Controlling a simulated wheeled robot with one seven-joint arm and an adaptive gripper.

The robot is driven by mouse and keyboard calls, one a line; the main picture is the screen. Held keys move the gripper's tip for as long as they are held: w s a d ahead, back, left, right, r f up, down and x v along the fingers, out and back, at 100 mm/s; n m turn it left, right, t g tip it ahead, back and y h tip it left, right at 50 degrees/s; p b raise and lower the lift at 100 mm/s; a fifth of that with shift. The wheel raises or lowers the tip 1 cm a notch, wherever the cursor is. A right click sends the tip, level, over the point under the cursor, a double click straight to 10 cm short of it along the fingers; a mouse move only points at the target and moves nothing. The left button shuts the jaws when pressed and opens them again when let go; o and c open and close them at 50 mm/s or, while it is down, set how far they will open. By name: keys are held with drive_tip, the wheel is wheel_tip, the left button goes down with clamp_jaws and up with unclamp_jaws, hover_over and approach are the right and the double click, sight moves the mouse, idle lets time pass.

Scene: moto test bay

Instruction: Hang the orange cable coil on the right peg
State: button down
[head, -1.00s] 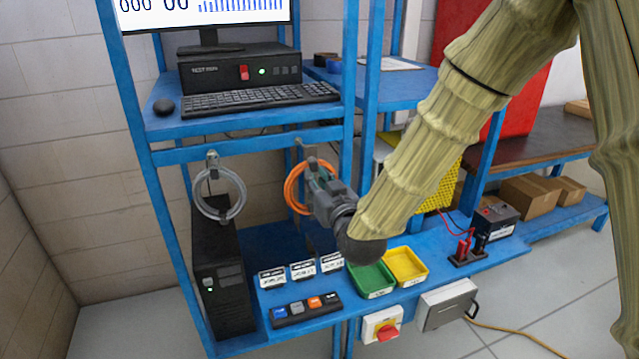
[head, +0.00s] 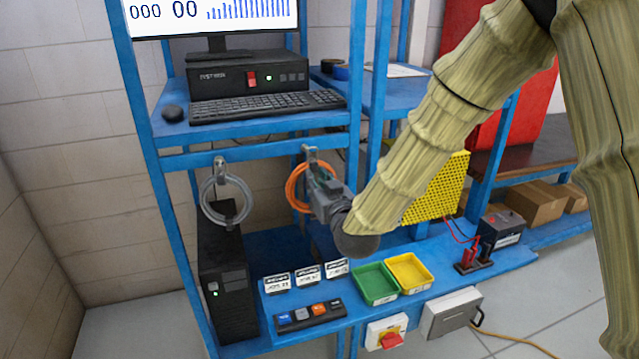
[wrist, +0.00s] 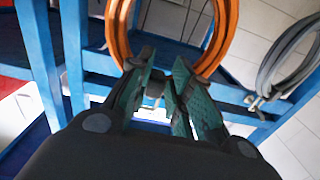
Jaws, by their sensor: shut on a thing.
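The orange cable coil (head: 291,186) is at the right peg (head: 309,153) under the blue crossbar in the head view. My gripper (head: 322,180) is at the coil's right side, just below the peg, and hides part of the ring. In the wrist view the orange coil (wrist: 229,30) rises as a ring beyond the fingers of my gripper (wrist: 163,88), which are close together at its lower part. The right peg shows between the fingertips. Whether the ring rests on the peg is hidden by the fingers.
A grey cable coil (head: 226,207) hangs on the left peg (head: 219,165). A black computer tower (head: 226,280) stands below it. Green (head: 375,283) and yellow (head: 409,272) trays, label cards and a button strip (head: 310,315) are on the lower shelf. A keyboard (head: 268,106) lies above the crossbar.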

drive_tip(key=shift+w+a+f+b, duration=0.15)
drive_tip(key=shift+w+a+f, duration=0.05)
drive_tip(key=shift+w, duration=0.4)
drive_tip(key=shift+w+a+f+b, duration=0.15)
drive_tip(key=shift+w+a+b, duration=0.05)
drive_tip(key=shift+w, duration=0.4)
drive_tip(key=shift+w+a+f+b, duration=0.15)
drive_tip(key=shift+w+a+f, duration=0.05)
drive_tip(key=shift+w, duration=0.4)
drive_tip(key=c, duration=1.2)
unclamp_jaws()
